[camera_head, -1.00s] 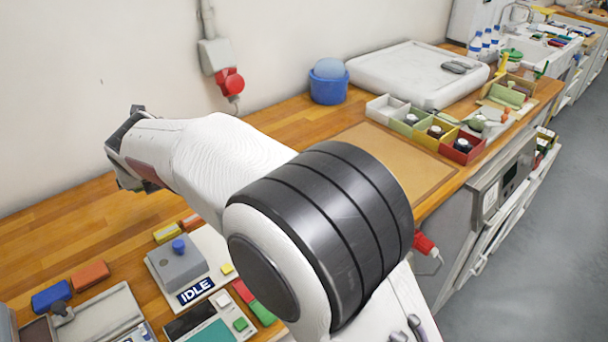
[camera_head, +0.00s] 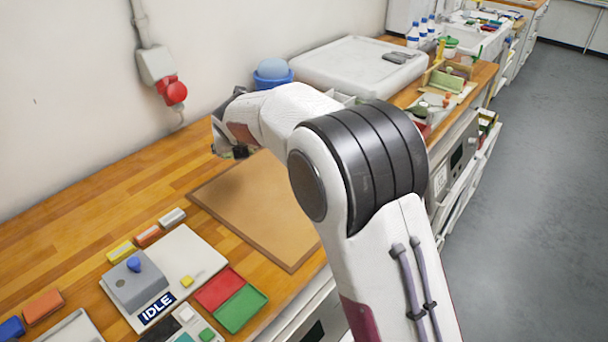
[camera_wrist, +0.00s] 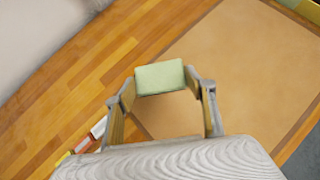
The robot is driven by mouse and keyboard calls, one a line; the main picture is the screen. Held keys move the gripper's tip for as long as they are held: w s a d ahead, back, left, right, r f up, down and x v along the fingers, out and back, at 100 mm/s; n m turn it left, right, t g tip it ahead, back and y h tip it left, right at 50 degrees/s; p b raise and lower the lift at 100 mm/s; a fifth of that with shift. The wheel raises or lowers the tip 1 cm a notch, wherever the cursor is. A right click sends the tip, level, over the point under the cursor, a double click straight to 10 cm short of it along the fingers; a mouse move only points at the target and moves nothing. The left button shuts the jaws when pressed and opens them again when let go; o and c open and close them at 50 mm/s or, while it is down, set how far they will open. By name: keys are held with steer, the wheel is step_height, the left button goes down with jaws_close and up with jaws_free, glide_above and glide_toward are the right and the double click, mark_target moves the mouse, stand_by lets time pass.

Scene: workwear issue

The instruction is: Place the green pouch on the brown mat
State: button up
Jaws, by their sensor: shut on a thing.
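The pale green pouch (camera_wrist: 160,78) is held between the fingertips of my gripper (camera_wrist: 160,88) in the wrist view. The pouch looks like a small rounded block. Behind it in that view is the edge of the brown mat (camera_wrist: 245,70), with mat to the right and wood to the left; its height above the surface is unclear. In the head view my gripper (camera_head: 228,148) is above the far-left part of the brown mat (camera_head: 265,212), and the pouch is hidden there. The visible part of the mat is bare.
A control box (camera_head: 140,285) marked IDLE, a red tray (camera_head: 218,289) and a green tray (camera_head: 241,309) lie left of and nearer than the mat. A blue container (camera_head: 272,72) and a white slab (camera_head: 352,68) stand beyond. My arm partly hides several small bins.

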steer(key=w+d+f+m+h, duration=0.1)
steer(key=w+d+m+h, duration=0.1)
steer(key=d, duration=1.3)
steer(key=w+d+f+m+h, duration=0.2)
steer(key=w+d+m+h, duration=0.1)
steer(key=d, duration=1.2)
steer(key=shift+w+d+m, duration=0.4)
steer(key=shift+w+m, duration=0.1)
steer(key=shift+m, duration=0.3)
steer(key=shift+f, duration=3.1)
steer(key=shift+f, duration=0.15)
steer(key=shift+f, duration=1.7)
steer(key=shift+f, duration=0.15)
